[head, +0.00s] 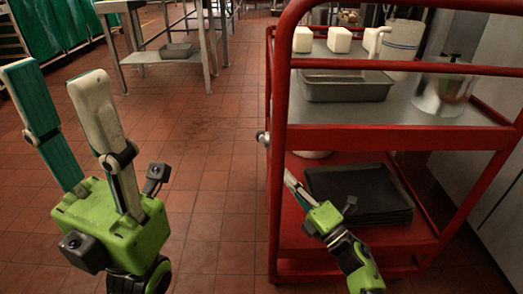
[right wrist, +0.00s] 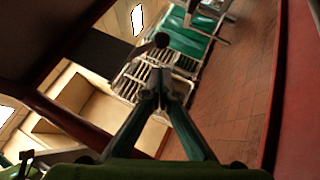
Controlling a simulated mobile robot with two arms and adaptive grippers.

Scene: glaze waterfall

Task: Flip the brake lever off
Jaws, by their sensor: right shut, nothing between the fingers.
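The red cart (head: 400,138) stands on the right in the head view. A small pale knob-like part (head: 262,137) sticks out from its near left post; I take it for the brake lever but cannot be sure. In the right wrist view a dark ball-ended rod (right wrist: 162,40) shows just beyond the fingertips, perhaps the lever. My right gripper (head: 287,174) is at the cart's left side, below that part; its fingers meet, empty, in the right wrist view (right wrist: 161,82). Contact cannot be told. My left gripper (head: 55,75) is open and empty over the floor.
Dark stacked trays (head: 360,198) lie on the lower shelf, close to my right arm. A steel table (head: 160,55) stands behind. The tiled floor (head: 215,165) left of the cart is clear.

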